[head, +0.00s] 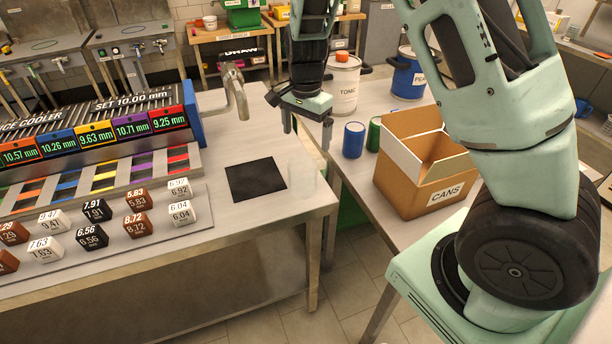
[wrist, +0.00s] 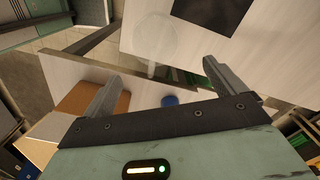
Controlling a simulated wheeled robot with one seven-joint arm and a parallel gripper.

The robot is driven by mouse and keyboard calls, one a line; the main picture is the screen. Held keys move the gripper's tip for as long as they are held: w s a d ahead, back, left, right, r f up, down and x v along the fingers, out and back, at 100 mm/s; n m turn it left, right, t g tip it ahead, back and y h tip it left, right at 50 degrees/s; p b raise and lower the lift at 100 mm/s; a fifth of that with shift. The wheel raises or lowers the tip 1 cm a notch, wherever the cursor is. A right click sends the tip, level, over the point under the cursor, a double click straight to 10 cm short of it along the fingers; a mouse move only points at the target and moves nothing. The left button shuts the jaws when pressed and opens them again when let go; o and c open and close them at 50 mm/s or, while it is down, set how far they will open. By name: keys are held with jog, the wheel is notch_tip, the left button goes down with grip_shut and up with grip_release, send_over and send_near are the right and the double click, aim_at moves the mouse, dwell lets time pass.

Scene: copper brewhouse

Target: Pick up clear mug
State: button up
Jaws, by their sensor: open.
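The clear mug (head: 302,180) stands near the right edge of the pale table, just right of a black square mat (head: 256,179). It is see-through and faint. In the wrist view the clear mug (wrist: 157,38) shows as a pale round outline beyond the fingertips, near the mat (wrist: 205,14). My gripper (head: 307,128) is open and empty, above the table's right edge and apart from the mug. In the wrist view its two fingers (wrist: 161,75) are spread wide with nothing between them.
A cardboard box marked CANS (head: 425,165), a blue can (head: 353,140) and a green can (head: 374,134) stand on the right table. Several numbered cubes (head: 95,210) and a cooler rack (head: 95,127) fill the left. A metal tap (head: 236,88) rises behind the mat.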

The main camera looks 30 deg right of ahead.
send_over(306, 166)
jog(key=s+a, duration=0.1)
jog(key=s, duration=0.1)
notch_tip(306, 166, down, 5)
jog(key=shift+s+a+f+p, duration=0.15)
jog(key=shift+f+p, duration=0.25)
jog(key=shift+f, duration=1)
jog(key=shift+w+a+f+p, duration=0.1)
jog(key=shift+f+p, duration=0.3)
jog(key=shift+f, duration=1)
jog(key=c, duration=1.3)
jog(key=shift+r, duration=0.15)
notch_tip(306, 166, up, 10)
jog(key=shift+f+b, duration=0.1)
jog(key=shift+b, duration=0.4)
